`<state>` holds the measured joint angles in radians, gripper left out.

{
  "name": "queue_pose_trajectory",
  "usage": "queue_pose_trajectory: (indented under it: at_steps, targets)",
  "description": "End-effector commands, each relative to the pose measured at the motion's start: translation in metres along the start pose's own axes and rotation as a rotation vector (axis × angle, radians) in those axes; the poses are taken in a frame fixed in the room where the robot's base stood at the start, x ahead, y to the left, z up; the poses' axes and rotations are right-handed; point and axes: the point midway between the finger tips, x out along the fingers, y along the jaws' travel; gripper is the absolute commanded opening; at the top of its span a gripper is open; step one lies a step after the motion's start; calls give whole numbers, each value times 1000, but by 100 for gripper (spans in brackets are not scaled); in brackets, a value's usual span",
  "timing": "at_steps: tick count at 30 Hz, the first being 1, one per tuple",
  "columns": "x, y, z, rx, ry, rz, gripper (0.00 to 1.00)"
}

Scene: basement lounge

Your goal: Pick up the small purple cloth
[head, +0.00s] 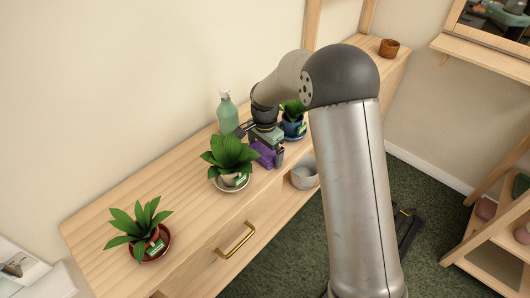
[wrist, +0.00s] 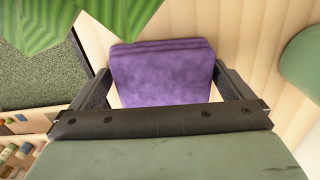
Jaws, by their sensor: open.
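The small purple cloth (wrist: 162,75) lies folded on the light wooden cabinet top (head: 110,221). In the wrist view it sits between the two open fingers of my gripper (wrist: 160,88). The left finger is close to its edge, with a narrow gap at the right. In the head view the cloth (head: 264,154) shows partly under my gripper (head: 266,148), between two potted plants. Whether the fingers touch the cloth cannot be told.
A leafy plant in a white pot (head: 231,160) stands just left of my gripper, a plant in a blue pot (head: 293,125) just right. A green bottle (head: 227,112) stands behind. A plant in a red-brown pot (head: 149,243) is at left, with clear wood between.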

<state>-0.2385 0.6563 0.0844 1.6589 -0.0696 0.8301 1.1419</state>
Motion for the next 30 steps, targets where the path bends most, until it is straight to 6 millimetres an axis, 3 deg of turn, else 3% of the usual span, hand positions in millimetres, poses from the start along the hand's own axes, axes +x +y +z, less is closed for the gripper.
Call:
queue_pose_trajectory:
  at_steps: [3,6,9,20,26,30]
  targets:
    - [0,0,0,0,0,0,100]
    - [0,0,0,0,0,0,72]
    - [-1,0,0,0,1,-1,64]
    - [-8,-1,-1,0,2,-3,64]
    - [-34,-1,-1,0,3,-5,64]
    - [-64,21,14,-1,4,-6,64]
